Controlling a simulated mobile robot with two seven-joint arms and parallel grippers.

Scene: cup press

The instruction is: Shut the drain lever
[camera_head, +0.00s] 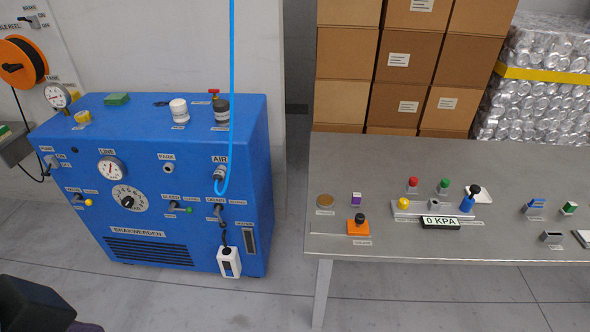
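The blue machine (190,185) stands at the left with labelled controls on its front. The drain lever (221,222) is at the lower right of that front, beside a label that seems to read DRAIN. Its dark-tipped handle points down and slightly right from its pivot. A thin cord hangs close by it to a white box-like device (229,262). The small lettering around the lever is too fine to read surely. Neither gripper's fingers show. A dark shape at the bottom left corner seems to be part of my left arm, far from the lever.
A blue hose (231,90) drops to the AIR fitting just above the lever. A green-knobbed lever (188,210) and a yellow-knobbed lever (88,202) sit further left. A grey table (420,165) with small parts stands at right. Floor before the machine is clear.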

